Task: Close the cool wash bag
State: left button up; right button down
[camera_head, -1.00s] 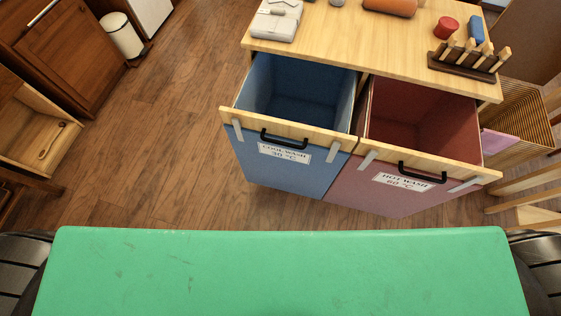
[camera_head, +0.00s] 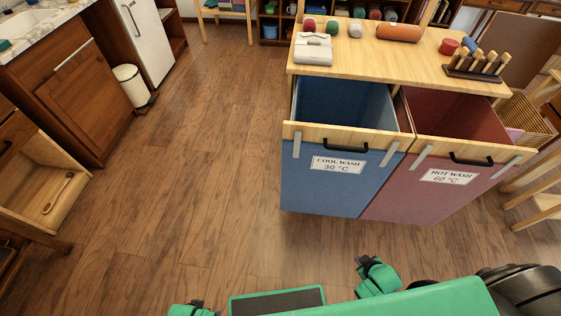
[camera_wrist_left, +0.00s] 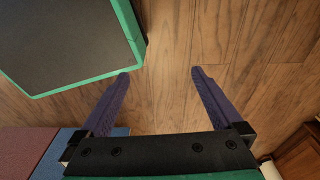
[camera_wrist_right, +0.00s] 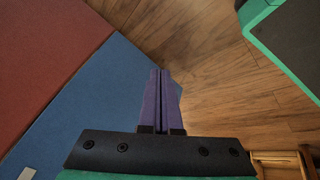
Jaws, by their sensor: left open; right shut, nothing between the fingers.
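The cool wash bag (camera_head: 325,185) is blue, with a white label and a wooden front rail bearing a black handle (camera_head: 338,146). It stands pulled out from under the wooden top, its mouth open and dark inside. My right gripper (camera_head: 362,262) is below and in front of it in the head view, apart from it. In the right wrist view its fingers (camera_wrist_right: 160,75) are together and empty, with blue fabric to the left. My left gripper (camera_head: 190,305) is at the bottom edge of the head view. In the left wrist view its fingers (camera_wrist_left: 160,72) are spread and empty.
The red hot wash bag (camera_head: 430,190) beside it also stands open. A wicker basket (camera_head: 528,118) and wooden chair (camera_head: 540,190) are at the right. A white pouch (camera_head: 313,50) and a peg rack (camera_head: 477,68) sit on the top. Floor to the left is clear.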

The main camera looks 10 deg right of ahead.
jog(key=w+d+r+n+t+b, duration=0.25)
jog(key=w+b, duration=0.25)
jog(key=w, duration=0.6)
pick_arm(q)
jog(key=w+d+f+b, duration=0.3)
jog(key=w+f+b, duration=0.3)
jog(key=w+b, duration=0.55)
pick_arm(e)
jog(key=n+t+y+b, duration=0.75)
jog(key=n+y, duration=0.25)
jog(key=n, duration=0.7)
send_near(297, 138)
jog(key=s, duration=0.7)
jog(key=w+a, duration=0.1)
jog(key=w, duration=0.2)
jog(key=w+a, duration=0.1)
jog(key=w, duration=0.3)
jog(key=w+a, duration=0.1)
jog(key=w, duration=0.3)
jog(key=shift+w+a+f, duration=0.15)
jog(key=shift+w+f, duration=0.05)
jog(key=shift+w, duration=0.05)
pick_arm(q)
jog(key=shift+h, duration=0.3)
jog(key=r, duration=0.5)
jog(key=shift+d+r, duration=0.4)
pick_arm(e)
jog(key=shift+w, duration=0.25)
